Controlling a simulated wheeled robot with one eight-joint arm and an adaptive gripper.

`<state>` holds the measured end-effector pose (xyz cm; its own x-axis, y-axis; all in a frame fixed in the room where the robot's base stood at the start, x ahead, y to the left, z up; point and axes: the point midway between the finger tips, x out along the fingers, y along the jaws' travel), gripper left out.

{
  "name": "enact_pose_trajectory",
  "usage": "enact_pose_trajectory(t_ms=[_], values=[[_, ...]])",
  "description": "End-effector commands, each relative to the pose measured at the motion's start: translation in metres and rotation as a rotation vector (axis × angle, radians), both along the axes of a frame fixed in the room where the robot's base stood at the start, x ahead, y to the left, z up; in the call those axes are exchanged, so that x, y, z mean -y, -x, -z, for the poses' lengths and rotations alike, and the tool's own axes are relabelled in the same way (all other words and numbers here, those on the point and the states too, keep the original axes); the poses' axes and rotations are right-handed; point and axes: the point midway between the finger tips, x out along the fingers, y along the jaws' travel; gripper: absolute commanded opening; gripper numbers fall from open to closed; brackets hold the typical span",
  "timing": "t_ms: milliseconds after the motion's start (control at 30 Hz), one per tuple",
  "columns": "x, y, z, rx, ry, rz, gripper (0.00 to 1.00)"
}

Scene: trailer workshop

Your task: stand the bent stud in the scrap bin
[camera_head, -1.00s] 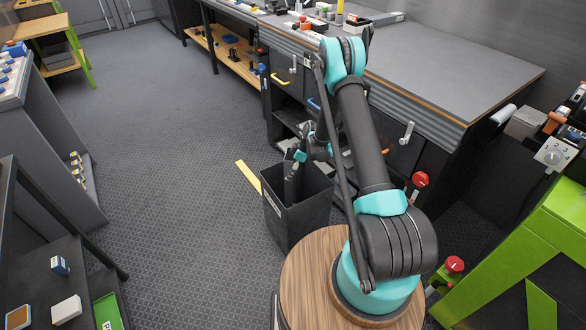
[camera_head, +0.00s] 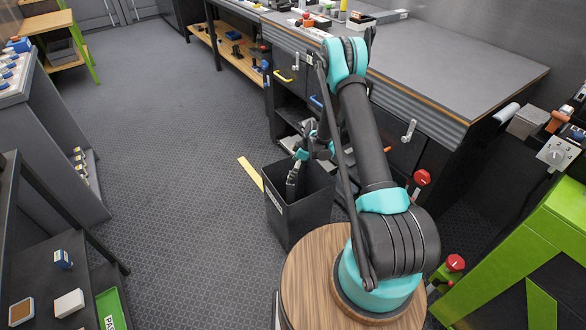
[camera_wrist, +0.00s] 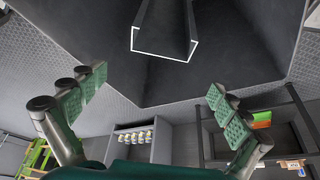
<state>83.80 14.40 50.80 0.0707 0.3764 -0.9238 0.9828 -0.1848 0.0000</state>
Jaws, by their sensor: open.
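The dark scrap bin (camera_head: 300,217) stands on the floor just beyond my round wooden base top. The stud, a dark channel (camera_wrist: 165,30) with a white-edged end, shows at the top of the wrist view against the bin's dark inside. In the head view a dark upright piece (camera_head: 292,181), seemingly the stud, stands inside the bin, slightly tilted. Its lower end is hidden by the bin wall. My gripper (camera_wrist: 153,105) is open, its green-padded fingers wide apart with nothing between them. The stud's end lies beyond the fingertips, apart from them. In the head view the gripper is small and partly hidden by my arm.
A long grey workbench (camera_head: 450,70) with drawers and handles runs behind the bin on the right. A yellow floor strip (camera_head: 250,173) lies left of the bin. Dark shelving (camera_head: 60,262) stands at the left, a green frame (camera_head: 520,250) at the right. The floor between is clear.

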Motion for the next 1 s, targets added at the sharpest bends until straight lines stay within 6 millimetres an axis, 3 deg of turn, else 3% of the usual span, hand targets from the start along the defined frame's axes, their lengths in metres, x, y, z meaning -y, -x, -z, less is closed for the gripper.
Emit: enact_pose_trajectory(t_ms=[267, 700, 1000], values=[[0.005, 0.001, -0.013, 0.0, 0.0, 0.0, 1.0], [0.035, 0.007, -0.086, -0.001, 0.0, 0.002, 1.0], [0.045, 0.009, -0.109, 0.0, 0.0, 0.0, 1.0]])
